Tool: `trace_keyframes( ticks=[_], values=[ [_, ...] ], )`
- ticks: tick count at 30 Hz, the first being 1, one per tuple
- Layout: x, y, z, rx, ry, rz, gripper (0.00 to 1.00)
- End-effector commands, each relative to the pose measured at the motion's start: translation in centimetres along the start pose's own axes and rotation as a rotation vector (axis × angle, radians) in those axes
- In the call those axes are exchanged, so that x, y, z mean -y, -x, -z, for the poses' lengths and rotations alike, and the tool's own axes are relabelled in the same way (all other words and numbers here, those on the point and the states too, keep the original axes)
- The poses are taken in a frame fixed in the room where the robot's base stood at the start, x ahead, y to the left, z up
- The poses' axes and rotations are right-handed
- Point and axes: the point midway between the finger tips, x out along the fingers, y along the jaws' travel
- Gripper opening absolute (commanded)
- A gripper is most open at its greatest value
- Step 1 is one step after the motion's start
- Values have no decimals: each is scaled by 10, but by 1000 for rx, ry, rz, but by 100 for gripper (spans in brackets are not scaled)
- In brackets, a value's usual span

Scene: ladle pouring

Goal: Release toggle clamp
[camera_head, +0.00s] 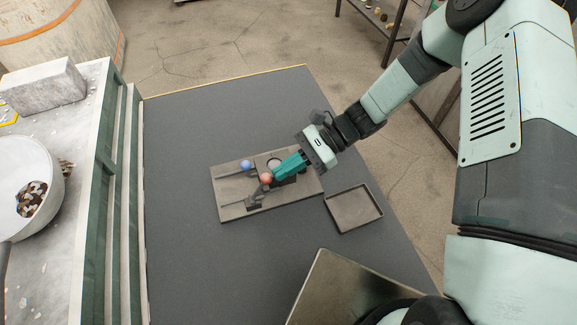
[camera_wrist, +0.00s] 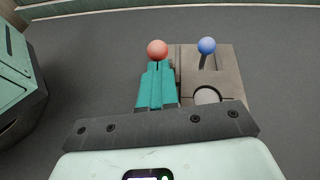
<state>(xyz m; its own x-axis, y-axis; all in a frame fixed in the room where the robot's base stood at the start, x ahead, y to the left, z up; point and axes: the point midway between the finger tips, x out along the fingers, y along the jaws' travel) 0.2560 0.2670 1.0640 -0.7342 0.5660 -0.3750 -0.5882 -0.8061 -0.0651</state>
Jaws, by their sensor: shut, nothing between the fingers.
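A grey fixture board (camera_head: 292,203) lies on the dark table and carries a toggle clamp with a red ball knob (camera_head: 267,178) and a second lever with a blue ball knob (camera_head: 246,165). My gripper (camera_head: 277,175) has teal fingers, shut with nothing between them, and its tips are right at the red knob. In the wrist view the red knob (camera_wrist: 157,49) shows just beyond the fingertips (camera_wrist: 157,66); I cannot tell whether they touch. The blue knob (camera_wrist: 206,46) stands to the right on its dark lever. A round part (camera_wrist: 207,95) sits on the board, partly hidden by my gripper.
A shallow empty tray (camera_head: 353,208) lies right of the board. A metal-topped box (camera_head: 345,290) is at the front. A white bowl (camera_head: 28,185) with mixed pieces and a grey block (camera_head: 43,88) stand on the left bench. The table's left part is clear.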

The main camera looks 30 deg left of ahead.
Motion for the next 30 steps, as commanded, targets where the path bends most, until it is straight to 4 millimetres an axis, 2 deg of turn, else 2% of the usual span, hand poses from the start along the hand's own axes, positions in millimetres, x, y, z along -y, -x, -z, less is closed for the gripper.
trace_keyframes(
  ticks=[20,30],
  values=[
    [2,-4,-10,-93,-10,-12,0],
    [5,-15,-30,-268,-26,-36,0]
  ],
)
